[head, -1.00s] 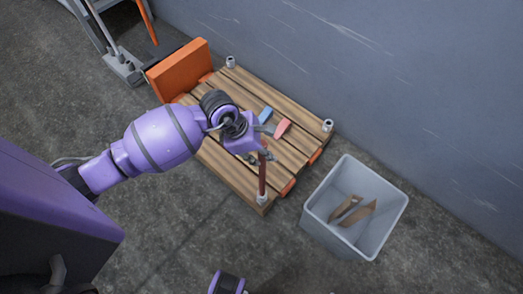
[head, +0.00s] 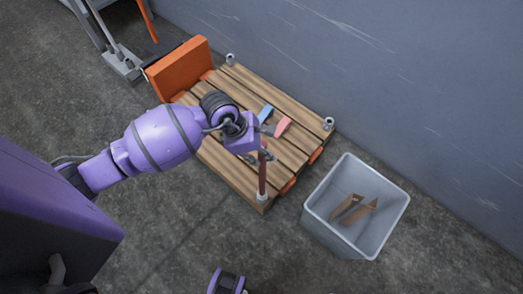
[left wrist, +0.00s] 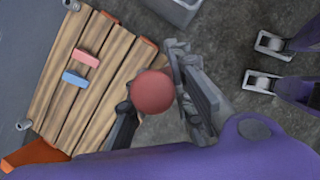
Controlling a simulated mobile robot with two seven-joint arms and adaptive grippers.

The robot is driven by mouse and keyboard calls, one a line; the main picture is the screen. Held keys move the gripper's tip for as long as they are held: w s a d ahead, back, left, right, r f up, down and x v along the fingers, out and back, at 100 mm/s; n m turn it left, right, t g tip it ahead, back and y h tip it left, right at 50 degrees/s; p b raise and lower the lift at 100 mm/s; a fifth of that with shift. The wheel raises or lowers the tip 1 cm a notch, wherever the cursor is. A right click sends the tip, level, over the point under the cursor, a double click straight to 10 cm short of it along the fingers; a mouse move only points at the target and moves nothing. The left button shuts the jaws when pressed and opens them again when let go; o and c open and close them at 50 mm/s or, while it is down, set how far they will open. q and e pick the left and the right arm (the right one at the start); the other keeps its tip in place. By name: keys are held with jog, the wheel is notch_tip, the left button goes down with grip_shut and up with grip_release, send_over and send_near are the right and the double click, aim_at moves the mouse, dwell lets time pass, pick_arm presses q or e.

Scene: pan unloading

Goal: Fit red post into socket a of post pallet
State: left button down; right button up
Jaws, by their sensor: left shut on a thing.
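The red post (head: 262,180) stands about upright at the pallet's near corner. Its lower end meets the pale socket (head: 262,196) there; how deep it sits I cannot tell, and I see no letter. My left gripper (head: 265,143) is shut on the post's upper part. In the left wrist view the post's round red top (left wrist: 152,92) lies between the dark fingers and hides the socket. The wooden post pallet (head: 233,177) has other corner sockets at the back (head: 230,60) and right (head: 328,124). My right gripper is not in view.
A blue block (head: 265,114) and a pink block (head: 283,127) lie on the pallet's slats. An orange panel (head: 180,68) stands at its left end. A grey bin (head: 326,223) with brown pieces is close on the right. A wall runs behind.

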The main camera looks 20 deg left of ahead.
pick_arm(q)
jog(key=shift+f+b, duration=1.05)
jog(key=shift+f, duration=0.45)
dwell(0.8)
jog(key=c, duration=1.5)
grip_release()
jog(key=shift+o, duration=0.2)
jog(key=v, duration=1.2)
